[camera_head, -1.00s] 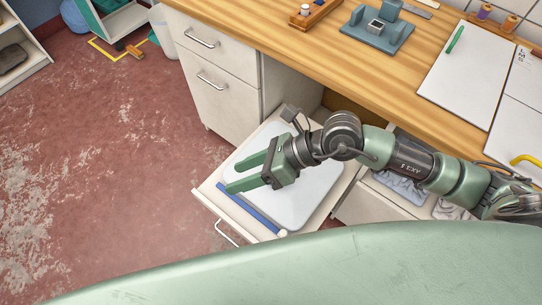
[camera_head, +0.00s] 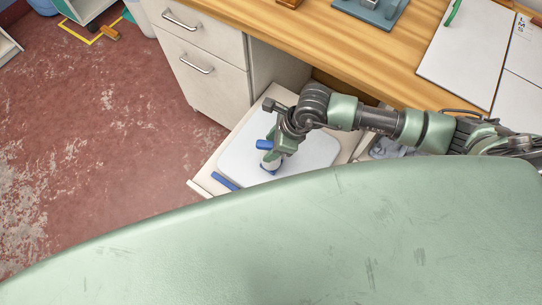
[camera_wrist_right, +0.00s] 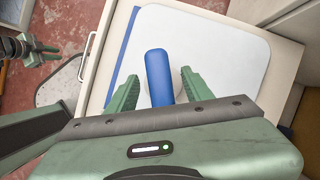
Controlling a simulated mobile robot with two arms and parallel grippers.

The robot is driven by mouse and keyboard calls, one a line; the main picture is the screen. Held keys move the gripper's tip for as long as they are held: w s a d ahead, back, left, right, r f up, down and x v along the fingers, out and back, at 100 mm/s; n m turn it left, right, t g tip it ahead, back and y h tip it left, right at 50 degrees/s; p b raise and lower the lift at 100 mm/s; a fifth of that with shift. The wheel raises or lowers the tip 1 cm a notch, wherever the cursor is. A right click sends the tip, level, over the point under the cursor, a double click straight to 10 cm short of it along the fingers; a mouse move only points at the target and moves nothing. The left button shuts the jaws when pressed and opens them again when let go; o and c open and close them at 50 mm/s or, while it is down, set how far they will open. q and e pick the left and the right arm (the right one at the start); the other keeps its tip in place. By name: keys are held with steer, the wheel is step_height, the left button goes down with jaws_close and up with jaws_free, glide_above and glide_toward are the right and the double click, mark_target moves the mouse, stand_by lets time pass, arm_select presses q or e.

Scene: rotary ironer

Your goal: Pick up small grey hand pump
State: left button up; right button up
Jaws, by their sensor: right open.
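My right gripper (camera_head: 273,158) is over the pull-out drawer, pointing down, with its fingers apart. In the right wrist view, a blue rounded handle (camera_wrist_right: 158,72) stands between the open fingers (camera_wrist_right: 159,78), with a gap visible on each side. In the head view the blue handle (camera_head: 264,144) shows beside the gripper, with a pale grey body (camera_head: 270,166) below it. This looks like the hand pump, partly covered by the fingers. At the left of the right wrist view, green fingers (camera_wrist_right: 38,47) look like my left gripper; their opening is unclear.
The pump stands over a white board (camera_head: 311,150) in the open drawer (camera_head: 208,183). A blue strip (camera_head: 224,181) lies along the board's edge. The wooden worktop (camera_head: 350,58) is above and right. A drawer cabinet (camera_head: 205,65) stands behind. Red floor is open at left.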

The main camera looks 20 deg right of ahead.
jaws_close()
arm_select(q)
steer(key=shift+s, duration=0.15)
stand_by(1.3)
